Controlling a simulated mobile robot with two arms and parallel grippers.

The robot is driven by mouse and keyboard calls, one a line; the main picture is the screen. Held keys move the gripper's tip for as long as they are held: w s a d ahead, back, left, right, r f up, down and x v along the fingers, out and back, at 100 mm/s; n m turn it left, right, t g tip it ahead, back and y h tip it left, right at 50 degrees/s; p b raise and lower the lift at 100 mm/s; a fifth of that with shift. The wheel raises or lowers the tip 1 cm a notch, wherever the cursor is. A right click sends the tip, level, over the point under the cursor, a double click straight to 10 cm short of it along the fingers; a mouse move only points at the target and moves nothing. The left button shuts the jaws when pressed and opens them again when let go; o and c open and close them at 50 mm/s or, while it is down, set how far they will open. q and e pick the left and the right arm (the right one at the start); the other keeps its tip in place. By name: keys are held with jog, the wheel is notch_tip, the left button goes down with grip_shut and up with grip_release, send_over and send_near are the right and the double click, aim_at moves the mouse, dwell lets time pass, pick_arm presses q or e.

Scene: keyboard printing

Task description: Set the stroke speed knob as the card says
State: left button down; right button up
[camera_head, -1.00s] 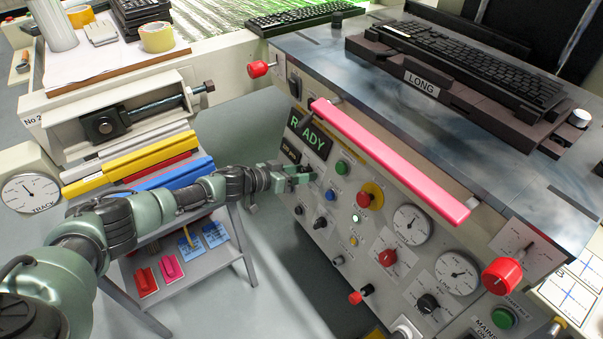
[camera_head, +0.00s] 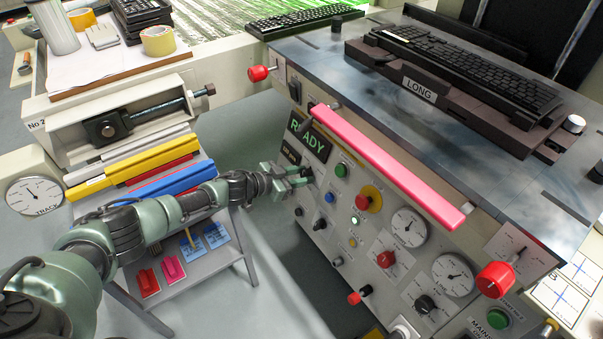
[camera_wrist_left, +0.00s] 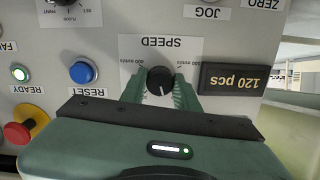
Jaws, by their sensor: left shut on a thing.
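The stroke speed knob (camera_wrist_left: 160,80) is a black round knob on a white plate marked SPEED, upside down in the left wrist view. Its pale pointer line points down in that picture; the small scale lettering is hard to read. My left gripper (camera_wrist_left: 160,90) has its green fingers on both sides of the knob and is shut on it. In the head view my left gripper (camera_head: 302,175) is at the left end of the machine's front panel and hides the knob. My right gripper is not in view. I cannot pick out the card with certainty.
Beside the knob are a 120 pcs display (camera_wrist_left: 233,79), a blue RESET button (camera_wrist_left: 83,72) and a red knob (camera_wrist_left: 17,133). A pink bar (camera_head: 388,165) runs above the panel. A low shelf (camera_head: 205,265) with colored pieces stands below my left arm.

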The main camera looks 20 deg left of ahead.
pick_arm(q)
jog(key=m, duration=0.2)
jog(key=shift+m, duration=1.2)
jog(key=shift+m+t, duration=0.3)
jog(key=shift+m, duration=0.6)
jog(key=m, duration=0.2)
jog(key=shift+f+m, duration=0.1)
jog(key=shift+m, duration=1.2)
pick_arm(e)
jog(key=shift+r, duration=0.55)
pick_arm(q)
jog(key=c, duration=1)
grip_release()
jog(key=shift+c, duration=0.2)
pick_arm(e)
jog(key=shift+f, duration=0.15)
